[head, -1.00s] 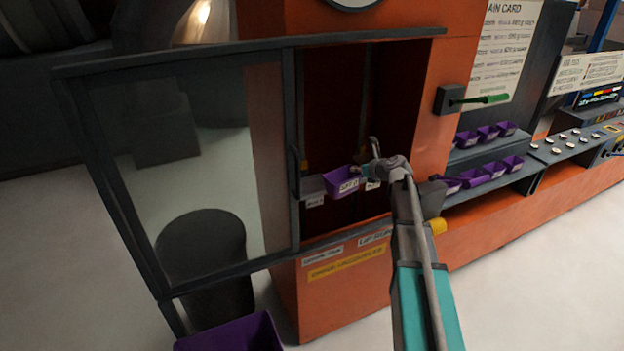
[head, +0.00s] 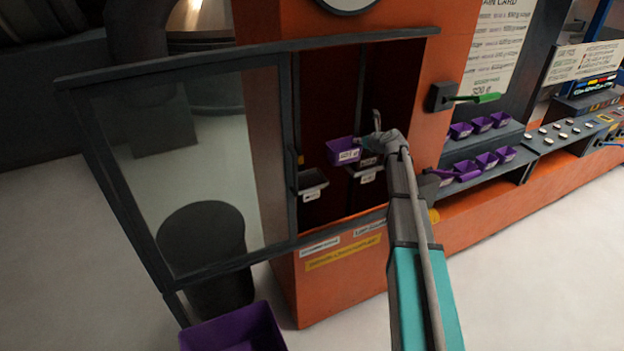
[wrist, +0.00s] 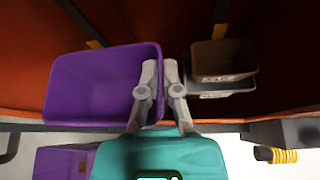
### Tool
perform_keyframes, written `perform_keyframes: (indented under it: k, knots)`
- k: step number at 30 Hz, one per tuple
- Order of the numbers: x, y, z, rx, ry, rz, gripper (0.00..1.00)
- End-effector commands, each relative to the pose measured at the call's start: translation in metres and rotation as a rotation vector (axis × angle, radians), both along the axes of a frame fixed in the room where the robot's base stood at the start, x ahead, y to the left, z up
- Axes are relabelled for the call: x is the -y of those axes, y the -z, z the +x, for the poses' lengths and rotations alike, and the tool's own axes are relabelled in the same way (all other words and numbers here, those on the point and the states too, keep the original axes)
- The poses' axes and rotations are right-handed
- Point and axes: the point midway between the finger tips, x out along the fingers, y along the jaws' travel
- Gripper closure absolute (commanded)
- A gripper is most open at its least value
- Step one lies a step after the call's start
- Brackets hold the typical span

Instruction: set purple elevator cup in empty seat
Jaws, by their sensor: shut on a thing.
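My gripper (head: 372,147) is inside the opening of the orange elevator housing, shut on the rim of a purple elevator cup (head: 342,150). In the wrist view the cup (wrist: 90,85) hangs left of the fingertips (wrist: 160,72), its open mouth showing. A grey seat (head: 312,187) with a label is below and left of the cup in the head view, and looks empty. Another grey labelled seat (head: 367,178) is below and right of it. The wrist view shows a brown cup (wrist: 222,58) in a grey bracket to the right of the fingers.
A framed glass door (head: 190,170) stands left of the opening. Several purple cups (head: 487,160) sit on shelves to the right. A green-handled lever (head: 476,98) juts from the housing.

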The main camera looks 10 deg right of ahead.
Motion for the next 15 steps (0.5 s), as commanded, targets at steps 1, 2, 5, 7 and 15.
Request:
perform_keyframes:
  k: [1, 2, 5, 7, 15]
  knots:
    - [-0.002, 0.001, 0.001, 0.0, 0.0, 0.002, 1.0]
    - [-0.003, 0.002, 0.001, 0.0, 0.0, 0.002, 1.0]
    - [-0.01, 0.006, 0.004, 0.001, 0.0, 0.002, 1.0]
    - [-0.017, 0.01, 0.007, 0.001, 0.0, 0.002, 1.0]
    - [-0.057, 0.03, 0.024, 0.001, -0.003, 0.002, 1.0]
